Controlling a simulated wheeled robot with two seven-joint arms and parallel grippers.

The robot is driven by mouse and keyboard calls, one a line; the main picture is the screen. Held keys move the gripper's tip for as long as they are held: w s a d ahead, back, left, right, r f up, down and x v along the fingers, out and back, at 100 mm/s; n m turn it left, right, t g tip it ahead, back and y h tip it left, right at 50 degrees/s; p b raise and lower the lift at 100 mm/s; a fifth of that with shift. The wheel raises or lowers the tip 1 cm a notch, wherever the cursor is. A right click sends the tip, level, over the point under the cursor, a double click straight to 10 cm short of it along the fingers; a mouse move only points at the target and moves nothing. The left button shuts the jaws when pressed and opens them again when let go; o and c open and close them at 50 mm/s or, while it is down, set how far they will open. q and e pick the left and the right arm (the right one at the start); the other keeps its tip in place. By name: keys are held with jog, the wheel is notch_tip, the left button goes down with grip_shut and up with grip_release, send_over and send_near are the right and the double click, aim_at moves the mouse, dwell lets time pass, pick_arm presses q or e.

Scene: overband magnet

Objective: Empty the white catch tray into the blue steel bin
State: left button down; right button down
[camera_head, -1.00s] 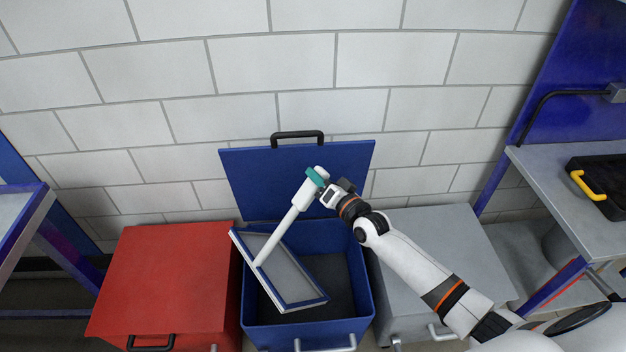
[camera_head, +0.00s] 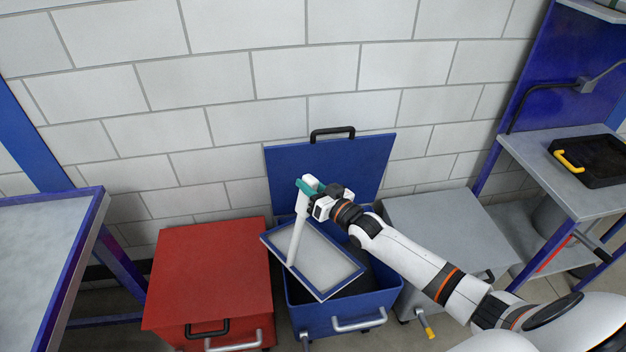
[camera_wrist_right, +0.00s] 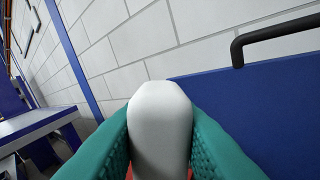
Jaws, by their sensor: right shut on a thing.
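The catch tray (camera_head: 327,260) is a shallow pale grey-white pan with a blue and white rim and an upright white handle (camera_head: 298,235). It hangs over the mouth of the blue steel bin (camera_head: 343,310), tilted, and covers much of the opening. Its floor looks bare. My right gripper (camera_head: 309,187) is shut on the top of the handle; its teal fingers flank the white handle (camera_wrist_right: 160,130) in the right wrist view. The bin's blue lid (camera_head: 350,165) stands open against the wall. The bin's contents are mostly hidden. My left gripper is out of view.
A red bin (camera_head: 208,275) with its lid shut stands left of the blue bin, a grey one (camera_head: 450,225) right of it under my arm. Benches (camera_head: 45,250) stand at far left and right; a black tray with a yellow handle (camera_head: 590,160) sits on the right one.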

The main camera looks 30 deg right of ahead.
jog(key=s+a+n+p, duration=0.2)
jog(key=s+a+n, duration=0.1)
jog(key=a, duration=0.7)
jog(key=shift+a+r+n+p, duration=0.15)
jog(key=shift+a+n+p, duration=0.1)
jog(key=shift+n+p, duration=0.2)
